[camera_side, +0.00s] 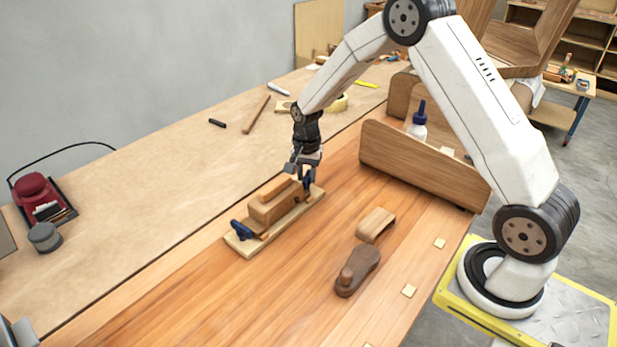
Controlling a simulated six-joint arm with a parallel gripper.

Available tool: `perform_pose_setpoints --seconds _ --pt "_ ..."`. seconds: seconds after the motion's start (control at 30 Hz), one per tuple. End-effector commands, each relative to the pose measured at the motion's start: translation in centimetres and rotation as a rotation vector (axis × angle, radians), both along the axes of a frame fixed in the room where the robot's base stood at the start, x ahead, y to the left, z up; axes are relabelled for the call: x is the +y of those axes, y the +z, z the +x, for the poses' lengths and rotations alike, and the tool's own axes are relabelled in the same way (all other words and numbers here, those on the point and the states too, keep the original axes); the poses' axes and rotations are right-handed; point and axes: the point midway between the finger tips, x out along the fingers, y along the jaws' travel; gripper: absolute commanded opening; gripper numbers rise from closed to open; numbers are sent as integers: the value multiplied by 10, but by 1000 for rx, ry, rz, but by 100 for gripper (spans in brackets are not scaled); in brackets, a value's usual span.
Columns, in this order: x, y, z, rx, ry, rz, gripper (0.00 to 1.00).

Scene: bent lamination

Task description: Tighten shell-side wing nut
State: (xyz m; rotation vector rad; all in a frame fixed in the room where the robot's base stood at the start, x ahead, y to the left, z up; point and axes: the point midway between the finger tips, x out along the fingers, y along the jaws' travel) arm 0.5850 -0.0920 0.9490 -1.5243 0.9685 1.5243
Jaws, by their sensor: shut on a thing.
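A wooden bending jig (262,210) with a block on it sits on a pale base board (238,247) in the middle of the bench. A blue wing nut (240,230) shows at its near left end. Another blue wing nut (308,182) shows at its far right end. My gripper (303,168) points down over the far right end, at the blue wing nut there. It is shut on that wing nut, and its fingers partly hide it. I cannot tell from the picture which end is the shell side.
A curved wooden piece (375,224) and a dark brown shaped piece (357,270) lie right of the jig. A wooden panel (420,165) and a glue bottle (418,120) stand behind. A red sander (42,196) is far left.

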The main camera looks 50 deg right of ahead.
Motion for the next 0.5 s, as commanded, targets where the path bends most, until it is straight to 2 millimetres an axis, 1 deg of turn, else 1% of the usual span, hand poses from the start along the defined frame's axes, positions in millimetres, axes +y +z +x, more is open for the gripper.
perform_pose_setpoints --seconds 0.17,0.5 --pt "0 0 0 0 -52 0 0" --pt "0 0 0 0 -273 0 0"
